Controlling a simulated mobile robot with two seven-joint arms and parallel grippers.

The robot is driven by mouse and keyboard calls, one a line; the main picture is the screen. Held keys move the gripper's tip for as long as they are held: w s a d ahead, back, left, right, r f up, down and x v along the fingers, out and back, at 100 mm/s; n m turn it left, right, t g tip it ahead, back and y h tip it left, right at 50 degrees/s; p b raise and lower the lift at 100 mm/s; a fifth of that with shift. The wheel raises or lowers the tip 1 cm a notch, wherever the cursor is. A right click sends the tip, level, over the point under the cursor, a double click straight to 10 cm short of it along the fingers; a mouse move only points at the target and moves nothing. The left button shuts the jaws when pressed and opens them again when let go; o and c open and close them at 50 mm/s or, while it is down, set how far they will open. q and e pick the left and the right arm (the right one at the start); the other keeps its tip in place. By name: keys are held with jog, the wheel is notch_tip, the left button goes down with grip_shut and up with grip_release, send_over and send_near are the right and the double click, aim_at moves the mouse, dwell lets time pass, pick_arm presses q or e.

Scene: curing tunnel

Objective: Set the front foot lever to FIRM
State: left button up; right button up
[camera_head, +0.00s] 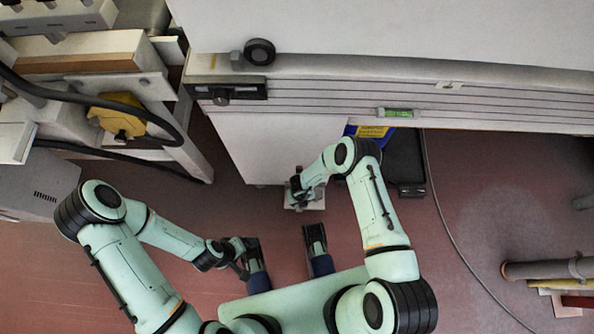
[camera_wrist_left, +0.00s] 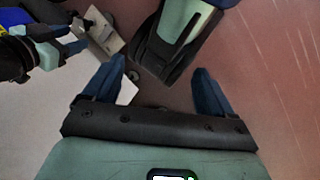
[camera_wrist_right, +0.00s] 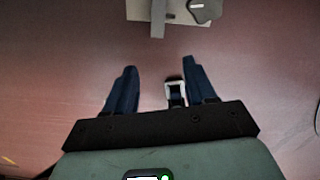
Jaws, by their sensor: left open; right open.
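The front foot shows as a pale plate (camera_head: 303,200) on the floor by the white machine panel's lower edge. In the right wrist view its plate (camera_wrist_right: 140,10) lies at the top edge, with a grey bar (camera_wrist_right: 157,20) and a dark part with a pale mark (camera_wrist_right: 205,10). I cannot tell which part is the lever; no FIRM mark is readable. My right gripper (camera_wrist_right: 160,66) is open; the plate lies beyond its fingertips. A small square metal-framed piece (camera_wrist_right: 176,90) shows between its fingers; I cannot tell what it is. My left gripper (camera_wrist_left: 159,66) is open and empty, away from the foot.
The white machine (camera_head: 270,150) stands ahead with a ribbed rail and a green level (camera_head: 396,113). A blue-yellow box (camera_head: 370,132) and a dark case (camera_head: 408,165) sit beneath it. A cable (camera_head: 440,210) crosses the floor. Pipes (camera_head: 545,269) lie at right; equipment (camera_head: 120,115) stands at left.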

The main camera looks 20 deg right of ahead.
jog(key=f+m+b, duration=0.1)
jog(key=f, duration=0.3)
jog(key=w+f+m+b, duration=0.1)
jog(key=f+b, duration=0.1)
jog(key=f, duration=0.3)
jog(key=f+m+b, duration=0.1)
jog(key=f+b, duration=0.1)
jog(key=f, duration=0.2)
jog(key=shift+w+f, duration=0.2)
jog(key=shift+w, duration=0.05)
jog(key=shift+f+b, duration=0.45)
pick_arm(q)
jog(key=w+a+f+t+y, duration=0.1)
jog(key=w+a+f+t, duration=0.1)
jog(key=w+f, duration=0.5)
jog(key=shift+a+f+n, duration=0.3)
jog(key=shift+a+f, duration=0.3)
jog(key=shift+a, duration=0.05)
pick_arm(e)
jog(key=shift+f, duration=0.4)
grip_shut()
